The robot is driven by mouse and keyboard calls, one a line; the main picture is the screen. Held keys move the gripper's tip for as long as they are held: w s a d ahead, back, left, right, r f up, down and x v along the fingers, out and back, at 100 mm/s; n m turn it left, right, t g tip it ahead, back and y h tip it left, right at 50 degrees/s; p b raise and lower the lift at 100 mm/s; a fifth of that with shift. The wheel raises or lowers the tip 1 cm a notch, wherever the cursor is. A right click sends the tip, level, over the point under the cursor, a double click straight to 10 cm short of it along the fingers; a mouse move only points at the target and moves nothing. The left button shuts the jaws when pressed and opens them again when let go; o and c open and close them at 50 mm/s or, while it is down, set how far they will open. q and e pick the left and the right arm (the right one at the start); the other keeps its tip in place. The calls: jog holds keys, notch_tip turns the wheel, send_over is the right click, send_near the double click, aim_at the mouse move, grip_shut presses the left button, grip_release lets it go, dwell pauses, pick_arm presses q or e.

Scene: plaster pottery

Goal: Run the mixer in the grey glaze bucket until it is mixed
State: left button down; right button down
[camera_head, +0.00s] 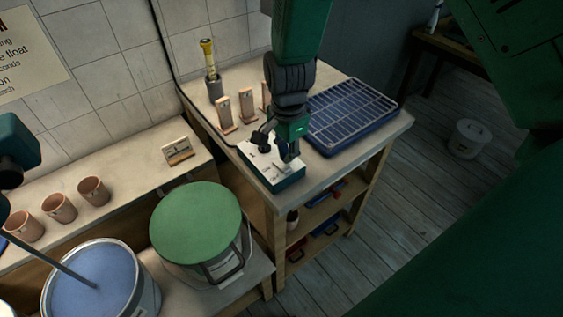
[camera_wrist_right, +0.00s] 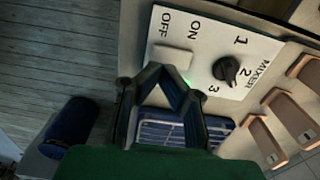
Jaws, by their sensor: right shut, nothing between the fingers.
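The mixer control box (camera_head: 257,160) sits on the workbench, with a white top. In the right wrist view its panel shows a pale switch (camera_wrist_right: 172,58) beside ON and OFF and a black dial (camera_wrist_right: 228,69) marked 1, 2, 3; its exact setting is unclear. My right gripper (camera_head: 290,156) is shut and empty, tips down over the box; in the wrist view its fingers (camera_wrist_right: 170,82) are close to the switch. Contact is unclear. A green glow shows by the fingers. The grey bucket (camera_head: 150,283) holds bluish glaze (camera_head: 85,270) with a thin shaft (camera_head: 55,262) in it.
A green-lidded bucket (camera_head: 195,220) stands beside the glaze bucket. A blue rack (camera_head: 350,115), upright tiles (camera_head: 247,107) and a yellow-topped tool in a cup (camera_head: 212,85) surround the box. Clay cups (camera_head: 92,190) line the left shelf.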

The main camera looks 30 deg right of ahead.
aim_at(286, 167)
jog(key=shift+a+f, duration=0.3)
jog(key=shift+d+f, duration=0.2)
jog(key=shift+f, duration=0.15)
dwell(0.3)
jog(key=shift+f+b, duration=0.65)
jog(key=shift+f, duration=0.1)
dwell(0.4)
notch_tip(286, 167, up, 7)
jog(key=p, duration=0.7)
jog(key=shift+r, duration=0.1)
dwell(0.3)
